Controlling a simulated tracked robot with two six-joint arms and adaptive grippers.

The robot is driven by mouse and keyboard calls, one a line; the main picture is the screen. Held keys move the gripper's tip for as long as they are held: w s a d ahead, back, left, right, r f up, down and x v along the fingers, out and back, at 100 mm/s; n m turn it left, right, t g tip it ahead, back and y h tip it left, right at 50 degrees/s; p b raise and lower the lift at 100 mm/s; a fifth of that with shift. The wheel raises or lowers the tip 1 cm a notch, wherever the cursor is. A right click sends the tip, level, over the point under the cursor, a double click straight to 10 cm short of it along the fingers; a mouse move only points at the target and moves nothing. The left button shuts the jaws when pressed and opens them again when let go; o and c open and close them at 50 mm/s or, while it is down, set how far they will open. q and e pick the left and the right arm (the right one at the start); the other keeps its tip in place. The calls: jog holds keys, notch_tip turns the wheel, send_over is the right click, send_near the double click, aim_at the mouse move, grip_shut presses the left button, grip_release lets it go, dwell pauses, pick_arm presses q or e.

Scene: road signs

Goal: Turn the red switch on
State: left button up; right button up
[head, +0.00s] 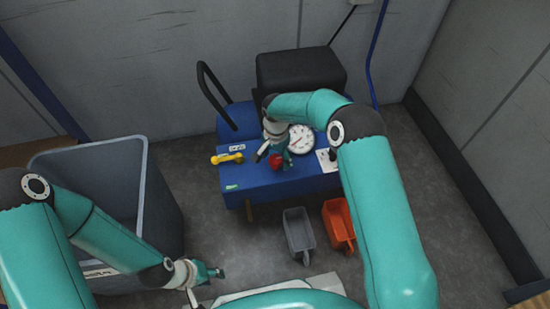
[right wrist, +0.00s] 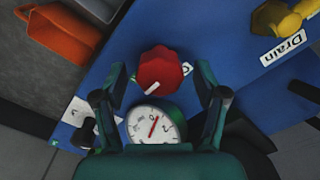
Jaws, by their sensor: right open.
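The red switch (head: 277,161) is a knob on the blue panel (head: 290,182), beside a white round gauge (head: 301,139). In the right wrist view the red switch (right wrist: 160,72) shows a white pointer mark toward its lower left, and part of a label shows behind it. My right gripper (head: 273,153) is open over the panel. My left gripper (head: 207,288) is open and empty at the lower left, away from the panel.
A yellow handle (head: 227,158) sits left of the switch, by a "Drain" label (right wrist: 283,45). A large grey bin (head: 160,205) stands at left. A grey wheelbarrow (head: 299,235) and an orange one (head: 339,222) stand in front. A black box (head: 300,70) is behind.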

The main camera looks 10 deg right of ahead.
aim_at(276, 158)
notch_tip(276, 158, up, 12)
dwell(0.5)
jog(key=shift+f, duration=0.15)
